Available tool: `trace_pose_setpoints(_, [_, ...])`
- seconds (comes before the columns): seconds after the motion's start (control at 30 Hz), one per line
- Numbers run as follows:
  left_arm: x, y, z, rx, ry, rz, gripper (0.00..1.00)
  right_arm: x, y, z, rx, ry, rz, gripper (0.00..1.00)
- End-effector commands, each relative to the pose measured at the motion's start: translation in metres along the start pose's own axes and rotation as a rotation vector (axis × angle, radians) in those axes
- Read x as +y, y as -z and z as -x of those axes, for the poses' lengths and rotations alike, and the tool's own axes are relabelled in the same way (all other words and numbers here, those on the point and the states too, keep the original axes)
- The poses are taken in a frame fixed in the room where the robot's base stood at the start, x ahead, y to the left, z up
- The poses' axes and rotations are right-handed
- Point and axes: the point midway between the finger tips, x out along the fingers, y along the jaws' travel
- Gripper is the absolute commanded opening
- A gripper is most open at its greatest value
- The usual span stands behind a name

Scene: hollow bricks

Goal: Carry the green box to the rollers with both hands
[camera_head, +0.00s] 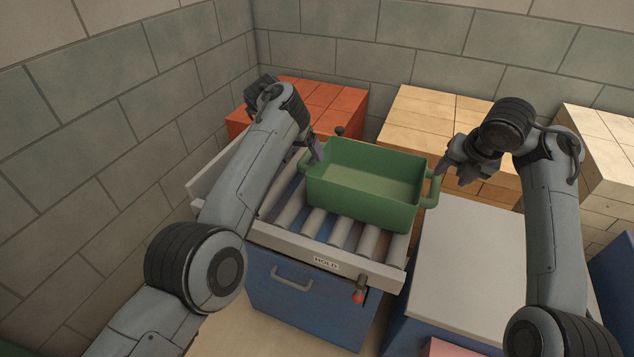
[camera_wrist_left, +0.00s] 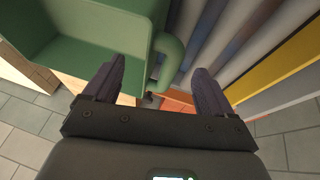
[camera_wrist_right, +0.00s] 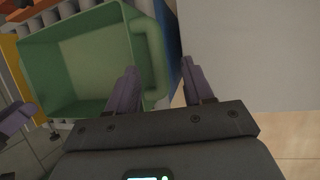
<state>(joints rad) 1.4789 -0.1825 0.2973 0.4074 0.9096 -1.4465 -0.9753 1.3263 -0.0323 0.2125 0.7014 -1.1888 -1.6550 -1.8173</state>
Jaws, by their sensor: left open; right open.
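The green box (camera_head: 365,185) is empty and sits on the rollers (camera_head: 313,221) in the head view. It has a loop handle at each end. My left gripper (camera_head: 316,150) is open at the box's left handle. In the left wrist view the handle (camera_wrist_left: 167,60) lies between the spread fingers (camera_wrist_left: 160,85). My right gripper (camera_head: 445,168) is open at the right handle (camera_head: 433,188). In the right wrist view that handle (camera_wrist_right: 152,55) lies between the open fingers (camera_wrist_right: 160,82). Whether any finger touches a handle cannot be told.
The rollers sit in a pale frame with a label and a red-knobbed lever (camera_head: 358,296), above a blue cabinet (camera_head: 300,300). A grey-topped cabinet (camera_head: 470,260) stands to the right. Orange bricks (camera_head: 320,95) and tan bricks (camera_head: 430,115) are stacked behind, before the walls.

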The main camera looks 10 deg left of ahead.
Motion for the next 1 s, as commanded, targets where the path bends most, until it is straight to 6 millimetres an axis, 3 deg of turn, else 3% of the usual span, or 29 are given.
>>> trace_pose_setpoints(0.2, [0.0,0.0,0.0,0.0,0.0,0.0,0.85,0.001,0.0,0.032,-0.002,-0.003,0.0,0.51])
trace_pose_setpoints(0.4, [0.0,0.0,0.0,0.0,0.0,0.0,0.85,0.0,0.0,0.046,0.0,-0.001,-0.001,0.51])
trace_pose_setpoints(1.0, [0.0,0.0,0.0,0.0,0.0,0.0,0.85,-0.001,0.0,0.051,-0.001,0.001,0.0,0.51])
